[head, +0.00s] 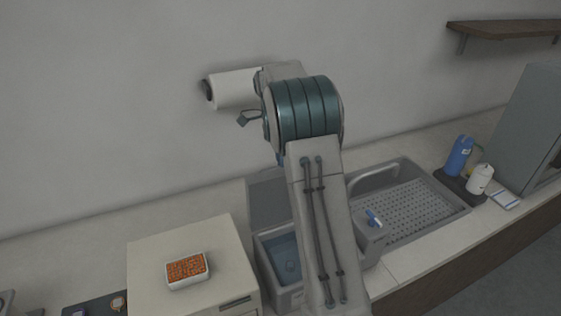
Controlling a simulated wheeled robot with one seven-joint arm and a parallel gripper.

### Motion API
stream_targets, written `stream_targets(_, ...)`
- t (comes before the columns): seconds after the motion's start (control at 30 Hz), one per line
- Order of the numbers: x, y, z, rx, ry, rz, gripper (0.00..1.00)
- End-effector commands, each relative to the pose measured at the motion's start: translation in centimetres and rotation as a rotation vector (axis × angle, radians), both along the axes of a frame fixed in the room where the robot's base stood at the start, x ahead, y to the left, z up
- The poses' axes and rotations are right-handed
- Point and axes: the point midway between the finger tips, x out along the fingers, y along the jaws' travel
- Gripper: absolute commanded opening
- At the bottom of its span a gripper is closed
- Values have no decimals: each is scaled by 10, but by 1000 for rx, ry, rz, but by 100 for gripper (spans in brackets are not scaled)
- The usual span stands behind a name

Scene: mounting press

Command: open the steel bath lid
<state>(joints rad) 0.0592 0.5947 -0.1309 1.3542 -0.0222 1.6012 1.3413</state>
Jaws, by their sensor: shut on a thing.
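The steel bath (289,300) is a grey basin with bluish water in it, right of the cream cabinet and partly behind my arm. A flat grey panel, which looks like its lid (268,203), stands raised at the back of the bath. The water shows in front of it. My arm covers the right part of both. My gripper is hidden behind my own arm, so its hold on the lid cannot be seen. A small bluish piece shows beside my arm above the lid; I cannot tell what it is.
A cream cabinet (215,233) with a tray of orange bits (187,270) stands left of the bath. A sink with a perforated drainboard (412,212) lies to the right. Blue (459,156) and white (480,179) bottles stand farther right. A white roll (234,89) hangs on the wall.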

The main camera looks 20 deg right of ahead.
Motion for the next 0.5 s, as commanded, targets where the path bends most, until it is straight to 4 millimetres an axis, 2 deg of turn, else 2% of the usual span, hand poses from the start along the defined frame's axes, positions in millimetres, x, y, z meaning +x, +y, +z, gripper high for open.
stream_targets(0.07,5,-1,-9,4,50,-5,0)
stream_targets(0.5,19,-8,-17,0,163,-19,0)
